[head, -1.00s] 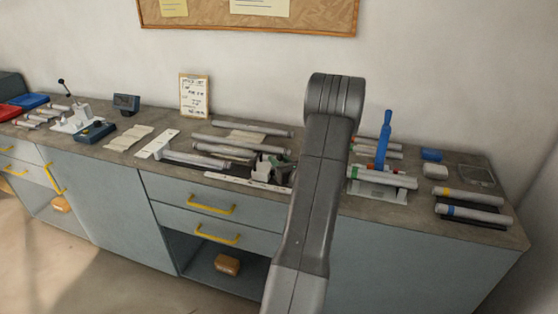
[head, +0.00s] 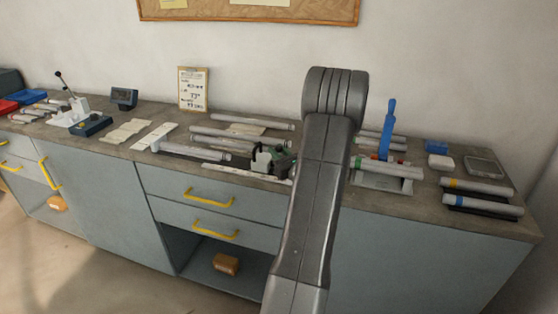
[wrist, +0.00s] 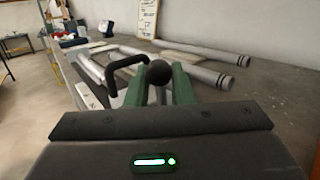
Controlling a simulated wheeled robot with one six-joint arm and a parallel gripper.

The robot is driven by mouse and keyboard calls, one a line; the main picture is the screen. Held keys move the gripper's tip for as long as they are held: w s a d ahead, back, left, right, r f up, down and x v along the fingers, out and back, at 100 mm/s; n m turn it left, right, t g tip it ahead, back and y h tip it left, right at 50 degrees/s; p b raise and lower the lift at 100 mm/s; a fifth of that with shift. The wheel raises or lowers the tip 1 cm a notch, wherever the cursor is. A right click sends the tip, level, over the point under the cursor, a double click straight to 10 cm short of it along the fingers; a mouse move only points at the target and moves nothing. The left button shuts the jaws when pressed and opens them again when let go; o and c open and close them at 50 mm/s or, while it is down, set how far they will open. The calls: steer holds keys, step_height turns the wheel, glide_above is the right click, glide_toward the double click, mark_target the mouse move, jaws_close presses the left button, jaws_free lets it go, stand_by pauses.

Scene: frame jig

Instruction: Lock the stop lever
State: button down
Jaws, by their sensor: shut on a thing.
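My gripper (wrist: 158,90) has two green fingers that close on a black ball knob (wrist: 158,73), seen in the wrist view. The knob appears to be the top of the stop lever; its shaft below is hidden by the fingers and the gripper body. A black bent bar (wrist: 127,58) stands just left of the fingers. In the head view my gripper (head: 278,160) is low over the jig area on the bench, partly hidden by my arm. A white jig rail (head: 235,171) lies along the bench's front there.
Grey tubes (head: 240,136) lie behind the jig. A blue upright lever (head: 387,130) stands right, by a green-banded tube (head: 395,170). More tubes (head: 485,205) lie far right. A clipboard (head: 193,89) leans on the wall. A black-knobbed press (head: 73,110) stands left.

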steer(key=shift+s+a+f+n+t+y+b, duration=0.1)
steer(key=shift+s+f+n+t+y+b, duration=0.3)
steer(key=shift+b, duration=1.15)
steer(key=shift+s+a+n+y+b, duration=0.1)
steer(key=shift+n+y+b, duration=0.35)
steer(key=shift+b, duration=1.05)
steer(key=shift+s+r+n+b, duration=0.1)
steer(key=shift+n+b, duration=0.25)
steer(key=shift+b, duration=0.15)
steer(key=shift+r, duration=0.1)
steer(key=c, duration=1.6)
jaws_free()
steer(key=shift+o, duration=0.2)
steer(key=b+v, duration=0.2)
steer(key=v, duration=1.1)
steer(key=shift+s+f, duration=0.2)
steer(key=shift+s, duration=0.2)
steer(key=shift+d, duration=0.15)
